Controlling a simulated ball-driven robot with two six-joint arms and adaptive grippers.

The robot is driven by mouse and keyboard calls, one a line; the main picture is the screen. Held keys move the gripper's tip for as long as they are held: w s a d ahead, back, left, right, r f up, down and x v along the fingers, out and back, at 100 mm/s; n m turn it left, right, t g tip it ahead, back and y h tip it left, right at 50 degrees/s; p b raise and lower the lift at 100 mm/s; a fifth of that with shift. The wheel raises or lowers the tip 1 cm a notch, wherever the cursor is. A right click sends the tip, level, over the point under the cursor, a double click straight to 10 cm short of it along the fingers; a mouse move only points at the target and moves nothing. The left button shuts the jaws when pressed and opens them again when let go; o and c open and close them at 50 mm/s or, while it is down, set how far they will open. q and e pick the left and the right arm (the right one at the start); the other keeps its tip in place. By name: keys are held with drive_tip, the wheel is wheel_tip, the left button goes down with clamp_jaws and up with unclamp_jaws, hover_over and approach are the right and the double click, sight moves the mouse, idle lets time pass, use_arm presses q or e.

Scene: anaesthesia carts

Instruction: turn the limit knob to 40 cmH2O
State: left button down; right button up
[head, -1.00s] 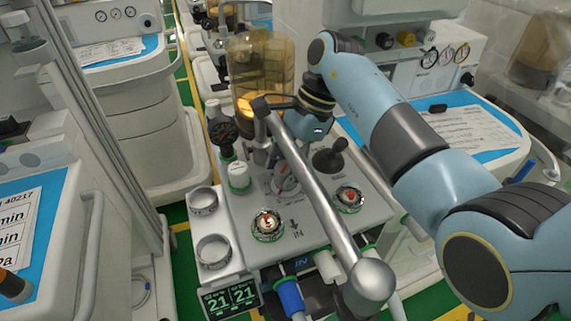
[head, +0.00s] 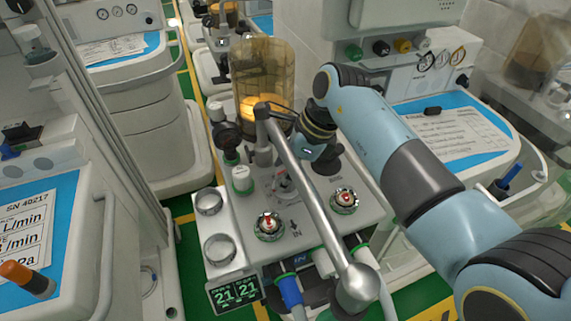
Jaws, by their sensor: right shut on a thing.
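The limit knob (head: 284,183), a small round dial with pale and red marks, appears to be the one in the middle of the grey panel, partly hidden by the silver pole. My right gripper (head: 296,160) reaches down over the panel from the right, close to this dial. Its fingertips are mostly hidden behind the pole and its own wrist. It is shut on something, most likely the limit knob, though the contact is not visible. The knob's setting is too small to read. My left gripper is not in view.
A silver pole (head: 312,195) slants across the panel beside my right wrist. An amber canister (head: 262,75) stands behind. A black lever (head: 330,166) is to the right, a white knob (head: 242,179) to the left.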

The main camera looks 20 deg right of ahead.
idle(0.4)
drive_tip(key=o, duration=1.2)
drive_tip(key=v, duration=1.2)
